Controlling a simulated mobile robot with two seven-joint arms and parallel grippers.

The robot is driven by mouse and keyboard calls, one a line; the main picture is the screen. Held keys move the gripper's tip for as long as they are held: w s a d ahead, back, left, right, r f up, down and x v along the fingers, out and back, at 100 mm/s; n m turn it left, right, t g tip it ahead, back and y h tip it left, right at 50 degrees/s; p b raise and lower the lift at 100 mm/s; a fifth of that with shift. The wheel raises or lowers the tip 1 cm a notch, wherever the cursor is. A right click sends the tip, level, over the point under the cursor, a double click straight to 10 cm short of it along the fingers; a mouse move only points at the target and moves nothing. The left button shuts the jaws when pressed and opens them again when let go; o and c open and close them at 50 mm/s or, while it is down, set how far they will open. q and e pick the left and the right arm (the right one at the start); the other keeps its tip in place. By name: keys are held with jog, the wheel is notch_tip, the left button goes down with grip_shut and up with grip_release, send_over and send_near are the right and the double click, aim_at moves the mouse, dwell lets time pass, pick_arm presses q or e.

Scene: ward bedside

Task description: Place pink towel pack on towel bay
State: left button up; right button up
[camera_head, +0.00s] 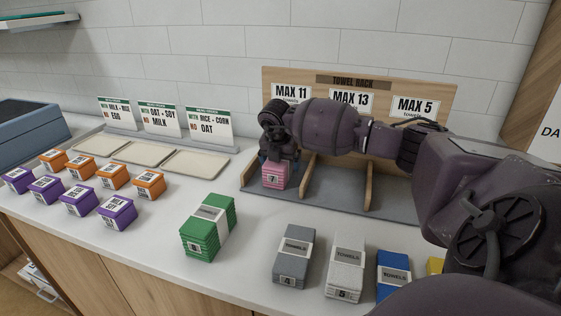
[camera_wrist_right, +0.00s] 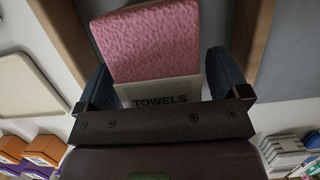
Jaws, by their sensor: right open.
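The pink towel pack (camera_head: 274,177) stands at the front of the left bay of the wooden towel rack (camera_head: 447,94), under the MAX 11 sign. A 7 shows on its white band. My right gripper (camera_head: 277,156) reaches over the rack from the right and is just above and around the pack. In the right wrist view the pink pack (camera_wrist_right: 158,42) with its TOWELS band lies between the two dark fingers of the open gripper (camera_wrist_right: 160,78), and the left finger looks very close to it. Contact cannot be told. My left gripper is not in view.
Green (camera_head: 208,226), grey (camera_head: 296,256), white (camera_head: 345,265) and blue (camera_head: 393,268) towel packs stand along the counter front. Purple and orange boxes and beige trays (camera_head: 195,163) are at left. A wooden divider (camera_head: 308,166) stands right of the pink pack.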

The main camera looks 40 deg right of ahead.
jog(key=p+v, duration=0.1)
jog(key=v, duration=1.1)
jog(key=shift+r, duration=0.1)
jog(key=shift+r, duration=0.1)
